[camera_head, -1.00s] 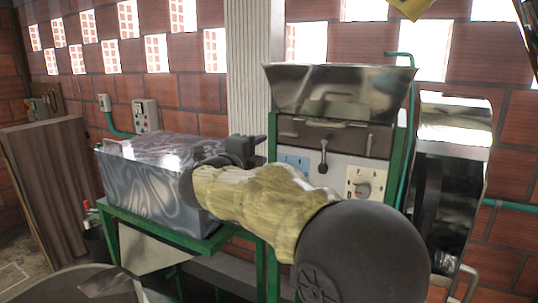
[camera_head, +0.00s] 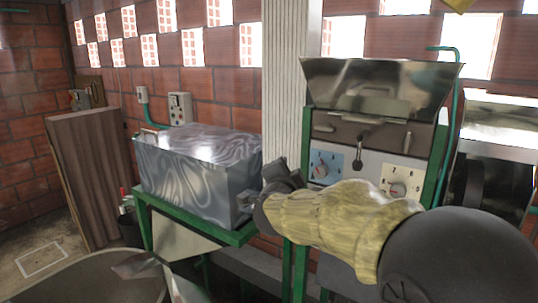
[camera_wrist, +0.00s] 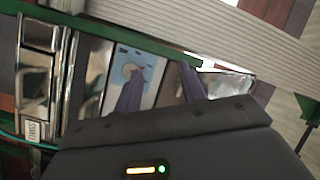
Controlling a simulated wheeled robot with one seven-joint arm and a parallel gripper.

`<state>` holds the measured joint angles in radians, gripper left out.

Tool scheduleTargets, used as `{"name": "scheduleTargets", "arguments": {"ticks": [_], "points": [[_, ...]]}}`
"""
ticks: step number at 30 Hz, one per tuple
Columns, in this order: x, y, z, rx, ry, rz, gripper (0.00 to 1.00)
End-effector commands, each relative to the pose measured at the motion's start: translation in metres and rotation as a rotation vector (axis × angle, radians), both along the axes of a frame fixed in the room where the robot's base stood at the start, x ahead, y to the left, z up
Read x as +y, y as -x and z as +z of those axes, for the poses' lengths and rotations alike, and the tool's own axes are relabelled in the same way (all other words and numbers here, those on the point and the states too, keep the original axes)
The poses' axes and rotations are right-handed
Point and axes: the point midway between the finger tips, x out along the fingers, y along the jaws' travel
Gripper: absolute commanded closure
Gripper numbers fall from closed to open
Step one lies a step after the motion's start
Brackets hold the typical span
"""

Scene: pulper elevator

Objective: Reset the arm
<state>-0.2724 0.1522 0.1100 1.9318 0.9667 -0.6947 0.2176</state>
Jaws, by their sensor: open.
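My gripper (camera_head: 278,172) shows dark and small at the end of my yellow-sleeved arm in the head view. It is in front of the gap between the metal box (camera_head: 195,165) and the machine's blue switch plate (camera_head: 325,165). In the wrist view my gripper (camera_wrist: 160,78) has its two purple-grey fingers apart, with nothing visible between them. The blue plate also shows behind the left finger in the wrist view (camera_wrist: 126,58). I cannot tell how far the fingers are from it.
The machine's metal hopper (camera_head: 378,85) stands at the right. The metal box rests on a green frame (camera_head: 190,222). A wooden panel (camera_head: 90,175) leans at the left. A large round bin (camera_head: 85,275) is at the lower left. Some floor is clear at the far left.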

Motion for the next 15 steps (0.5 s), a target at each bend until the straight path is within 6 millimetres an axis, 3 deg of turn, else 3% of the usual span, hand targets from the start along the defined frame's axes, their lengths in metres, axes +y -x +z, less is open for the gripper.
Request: {"name": "scheduleTargets", "arguments": {"ticks": [5,8,15], "points": [[-0.01,0.024,-0.076,0.245,0.244,0.208,0.59],[-0.02,0.05,-0.122,0.401,0.364,0.322,0.59],[-0.052,0.136,-0.218,0.771,0.577,0.566,0.59]]}}
